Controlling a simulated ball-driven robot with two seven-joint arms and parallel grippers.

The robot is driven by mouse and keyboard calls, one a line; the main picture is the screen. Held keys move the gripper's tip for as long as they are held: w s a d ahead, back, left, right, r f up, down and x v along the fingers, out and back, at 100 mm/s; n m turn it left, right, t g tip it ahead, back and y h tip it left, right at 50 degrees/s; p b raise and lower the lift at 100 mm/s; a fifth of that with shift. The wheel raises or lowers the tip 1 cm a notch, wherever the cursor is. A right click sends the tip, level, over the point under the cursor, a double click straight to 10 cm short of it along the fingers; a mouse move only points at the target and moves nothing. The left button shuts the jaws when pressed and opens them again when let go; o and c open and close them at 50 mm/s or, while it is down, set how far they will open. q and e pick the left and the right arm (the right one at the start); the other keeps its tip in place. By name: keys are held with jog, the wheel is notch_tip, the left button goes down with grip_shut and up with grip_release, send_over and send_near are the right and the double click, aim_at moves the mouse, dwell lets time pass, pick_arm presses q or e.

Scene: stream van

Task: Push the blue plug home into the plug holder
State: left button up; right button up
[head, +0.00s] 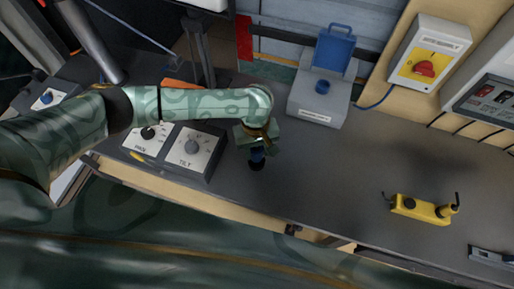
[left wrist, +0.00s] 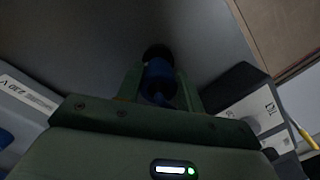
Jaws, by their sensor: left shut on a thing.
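My left gripper (head: 257,148) is shut on the blue plug (head: 257,157) above the grey counter, near its front edge. In the left wrist view the blue plug (left wrist: 158,76) sits between the fingers. A round black part (left wrist: 157,53) shows at its far end; I cannot tell whether this is the plug's tip or a separate holder under it. A grey box (head: 318,108) with a raised blue lid (head: 335,48) and a round blue opening (head: 322,87) stands behind and right of the gripper. My right gripper is not in view.
Control boxes marked TILT (head: 192,148) and another with a knob (head: 148,133) stand left of the gripper. A yellow device (head: 422,208) lies at the right. A red switch box (head: 427,58) is on the wall. The counter between is clear.

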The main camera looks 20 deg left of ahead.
pick_arm(q)
jog(key=shift+f, duration=1.45)
jog(key=o, duration=1.3)
jog(key=shift+o, duration=0.2)
notch_tip(320, 180, up, 16)
jog(key=w+p, duration=0.1)
jog(key=p, duration=0.5)
jog(key=shift+w+a, duration=0.15)
jog(key=shift+a, duration=0.25)
